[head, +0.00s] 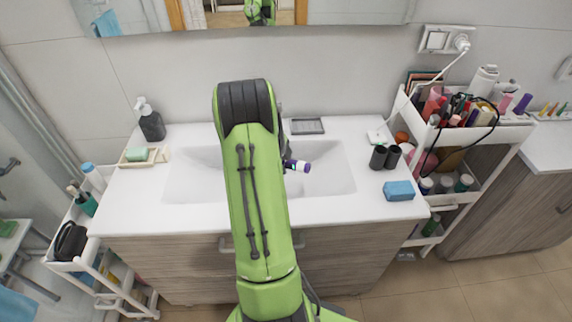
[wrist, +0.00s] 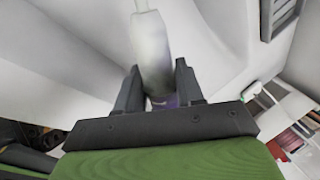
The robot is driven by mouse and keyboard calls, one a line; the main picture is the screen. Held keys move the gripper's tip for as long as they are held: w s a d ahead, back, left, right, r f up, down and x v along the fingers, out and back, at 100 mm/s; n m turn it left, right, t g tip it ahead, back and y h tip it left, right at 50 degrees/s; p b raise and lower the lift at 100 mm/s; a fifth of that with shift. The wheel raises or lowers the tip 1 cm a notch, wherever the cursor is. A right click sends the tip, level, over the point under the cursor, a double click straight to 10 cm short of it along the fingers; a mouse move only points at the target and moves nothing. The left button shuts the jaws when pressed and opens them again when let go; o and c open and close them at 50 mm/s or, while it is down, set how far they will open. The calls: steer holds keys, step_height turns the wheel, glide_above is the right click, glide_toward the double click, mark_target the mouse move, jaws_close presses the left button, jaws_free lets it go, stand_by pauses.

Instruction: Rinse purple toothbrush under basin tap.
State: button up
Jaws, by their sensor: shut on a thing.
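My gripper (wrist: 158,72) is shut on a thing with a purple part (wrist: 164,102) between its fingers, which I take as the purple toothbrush. A pale grey, tapering shape (wrist: 151,45) rises from between the fingers; I cannot tell whether it is part of the brush or the tap behind. In the head view my green arm hides the gripper and most of the tap. A small white and purple piece (head: 298,166) shows right of my arm, over the white basin (head: 330,180); I cannot tell whether it is the brush's end. No water is visible.
A soap bottle (head: 151,122) and soap dish (head: 143,156) stand at the left. A mirror (head: 340,12) is above.

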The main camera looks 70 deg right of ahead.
steer(key=w+d+f+p, duration=0.1)
steer(key=w+d, duration=0.4)
steer(key=d, duration=0.1)
stand_by(0.3)
steer(key=shift+f, duration=0.15)
